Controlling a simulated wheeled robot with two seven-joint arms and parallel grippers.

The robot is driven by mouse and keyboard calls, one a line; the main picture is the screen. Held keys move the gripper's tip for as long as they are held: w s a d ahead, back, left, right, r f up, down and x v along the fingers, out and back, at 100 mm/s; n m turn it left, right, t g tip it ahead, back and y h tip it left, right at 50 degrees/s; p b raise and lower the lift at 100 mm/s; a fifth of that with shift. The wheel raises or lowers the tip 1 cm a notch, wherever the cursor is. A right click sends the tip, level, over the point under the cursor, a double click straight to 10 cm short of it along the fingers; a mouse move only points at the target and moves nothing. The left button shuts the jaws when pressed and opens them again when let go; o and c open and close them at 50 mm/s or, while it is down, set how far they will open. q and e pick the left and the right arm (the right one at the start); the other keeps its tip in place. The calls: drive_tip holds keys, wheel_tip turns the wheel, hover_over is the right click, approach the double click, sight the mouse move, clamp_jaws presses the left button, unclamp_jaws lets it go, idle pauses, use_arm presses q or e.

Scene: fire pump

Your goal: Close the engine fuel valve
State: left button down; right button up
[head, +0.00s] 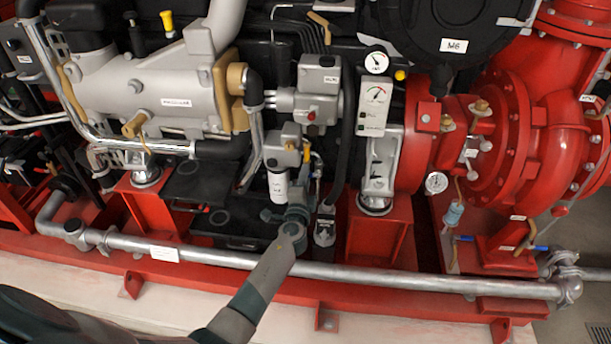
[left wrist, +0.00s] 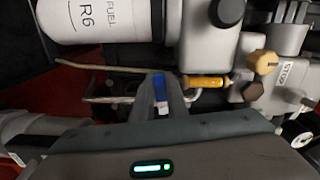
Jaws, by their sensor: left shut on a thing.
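My left gripper (head: 300,207) is in front of the engine, just right of the white fuel filter (head: 278,187). In the left wrist view its fingers (left wrist: 160,92) are close together around a small blue handle (left wrist: 161,88). I take this for the fuel valve handle. It lies beside a yellow-brass fitting (left wrist: 205,82), below the filter, which is lettered FUEL (left wrist: 95,20). In the head view a yellow fitting (head: 306,153) shows above the gripper. The fingers hide much of the handle, so its exact angle is unclear. My right gripper is not in view.
A long silver pipe (head: 400,277) runs along the red base frame in front of the engine, under my left forearm. A black hose (head: 345,125) and a gauge panel (head: 373,108) are right of the gripper. The red pump (head: 500,145) stands at the right.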

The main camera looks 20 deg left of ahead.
use_arm(q)
drive_tip(key=shift+r+m, duration=0.25)
drive_tip(key=shift+m, duration=0.65)
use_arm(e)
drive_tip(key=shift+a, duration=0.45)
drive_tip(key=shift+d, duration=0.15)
use_arm(q)
drive_tip(key=c, duration=2)
unclamp_jaws()
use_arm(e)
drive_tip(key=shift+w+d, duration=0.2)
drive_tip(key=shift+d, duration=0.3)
use_arm(q)
drive_tip(key=shift+s, duration=0.15)
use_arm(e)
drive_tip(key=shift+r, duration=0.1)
